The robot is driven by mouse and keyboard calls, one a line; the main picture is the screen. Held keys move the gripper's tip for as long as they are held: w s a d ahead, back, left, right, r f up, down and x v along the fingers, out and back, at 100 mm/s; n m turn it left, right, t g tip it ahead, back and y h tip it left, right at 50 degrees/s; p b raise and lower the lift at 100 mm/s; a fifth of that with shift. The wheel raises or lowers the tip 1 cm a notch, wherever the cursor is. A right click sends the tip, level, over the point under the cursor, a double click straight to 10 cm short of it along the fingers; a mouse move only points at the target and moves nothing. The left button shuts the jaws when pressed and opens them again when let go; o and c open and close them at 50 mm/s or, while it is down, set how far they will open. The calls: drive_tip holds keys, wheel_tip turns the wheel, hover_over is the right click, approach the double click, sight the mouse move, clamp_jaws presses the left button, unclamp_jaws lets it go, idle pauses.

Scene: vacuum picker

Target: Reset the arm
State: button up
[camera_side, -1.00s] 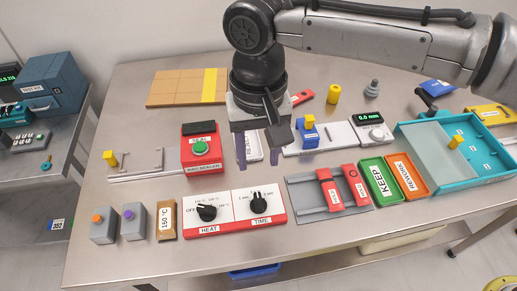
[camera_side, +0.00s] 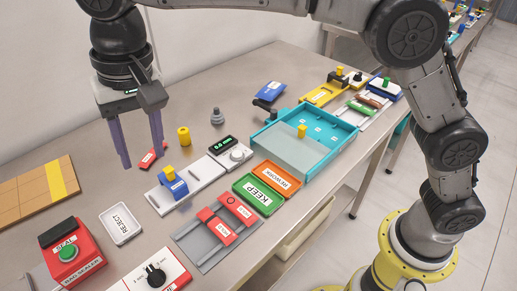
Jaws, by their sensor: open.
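My gripper (camera_side: 143,150) hangs at the upper left of the view with its two purple fingers pointing down and spread apart. Nothing is between the fingers. The fingers show in front of the steel table, near a small red block (camera_side: 152,155) and a yellow cylinder (camera_side: 184,136). I cannot tell how high the fingertips are above the table. My arm reaches over the top of the view from its yellow base at the right.
Below the gripper are a white REJECT tray (camera_side: 121,224) and a blue block with a yellow knob (camera_side: 173,182). A green KEEP tray (camera_side: 259,194), an orange REWORK tray (camera_side: 277,177) and a teal box (camera_side: 349,134) stand right. A red bag sealer (camera_side: 70,252) is lower left.

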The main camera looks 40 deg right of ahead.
drive_tip(key=s+d+r+m+t, duration=0.1)
drive_tip(key=s+d+r, duration=0.15)
drive_tip(key=d, duration=0.65)
drive_tip(key=s+d+r+m+t, duration=0.15)
drive_tip(key=d+r, duration=0.25)
drive_tip(key=d, duration=0.4)
drive_tip(key=s+d+r, duration=0.3)
drive_tip(key=d, duration=0.6)
drive_tip(key=s+d+f+t, duration=0.2)
drive_tip(key=s+d+f, duration=0.3)
drive_tip(key=s+d, duration=0.45)
drive_tip(key=s+f+n+h, duration=0.1)
drive_tip(key=s+f+n, duration=0.3)
drive_tip(key=f, duration=0.5)
drive_tip(key=shift+s+f, duration=0.25)
drive_tip(key=shift+s, duration=0.7)
drive_tip(key=shift+d+n, duration=0.1)
drive_tip(key=shift+n, duration=0.15)
